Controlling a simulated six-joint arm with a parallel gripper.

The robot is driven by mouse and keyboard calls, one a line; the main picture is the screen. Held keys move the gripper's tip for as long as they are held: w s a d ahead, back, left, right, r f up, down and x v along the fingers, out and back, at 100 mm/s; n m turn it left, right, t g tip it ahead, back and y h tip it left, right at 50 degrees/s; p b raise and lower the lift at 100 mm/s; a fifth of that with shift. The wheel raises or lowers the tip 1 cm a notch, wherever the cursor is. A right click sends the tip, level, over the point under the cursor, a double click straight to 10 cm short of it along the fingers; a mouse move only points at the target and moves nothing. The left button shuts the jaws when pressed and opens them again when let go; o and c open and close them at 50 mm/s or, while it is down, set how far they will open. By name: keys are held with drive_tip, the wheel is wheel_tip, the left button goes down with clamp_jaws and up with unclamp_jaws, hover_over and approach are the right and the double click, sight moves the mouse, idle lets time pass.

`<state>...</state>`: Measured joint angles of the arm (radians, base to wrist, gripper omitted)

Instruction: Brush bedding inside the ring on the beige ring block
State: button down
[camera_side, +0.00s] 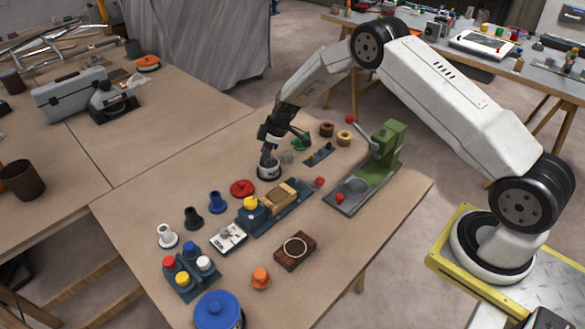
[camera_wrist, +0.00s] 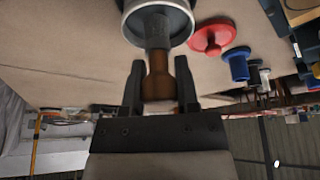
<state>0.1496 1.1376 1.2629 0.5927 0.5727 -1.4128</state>
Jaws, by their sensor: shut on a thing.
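My gripper (camera_side: 269,147) is shut on the brown handle (camera_wrist: 158,82) of a brush, seen between the fingers in the wrist view. The brush's grey lower part (camera_wrist: 156,30) reaches into a white-rimmed pot (camera_side: 268,174) with a dark inside. The pot also shows at the top of the wrist view (camera_wrist: 190,33). The bristles are hidden in the pot. A dark brown block (camera_side: 295,262) with a pale beige ring on top lies at the table's front right. A beige block (camera_side: 277,195) sits in a blue fixture between pot and ringed block.
Red (camera_side: 242,188), blue (camera_side: 217,203), black (camera_side: 193,217) and white (camera_side: 168,236) knobbed pieces stand in a row left of the fixture. A green press (camera_side: 382,158) stands at right. An orange knob (camera_side: 261,279) and blue-lidded tub (camera_side: 218,312) are at the front.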

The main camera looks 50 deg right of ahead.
drive_tip(key=shift+r, duration=3.45)
drive_tip(key=shift+s+a+r, duration=0.1)
drive_tip(key=shift+s+r, duration=0.15)
drive_tip(key=shift+r, duration=0.1)
drive_tip(key=s+a+r+m+h, duration=0.1)
drive_tip(key=s+r+m, duration=0.3)
drive_tip(key=s, duration=0.4)
drive_tip(key=s+a+r+m+t+h, duration=0.1)
drive_tip(key=s+a+r+m+h, duration=0.1)
drive_tip(key=s+r+m, duration=0.3)
drive_tip(key=shift+s+a+r, duration=0.2)
drive_tip(key=shift+s+r, duration=0.85)
drive_tip(key=shift+s, duration=0.3)
drive_tip(key=shift+f, duration=0.1)
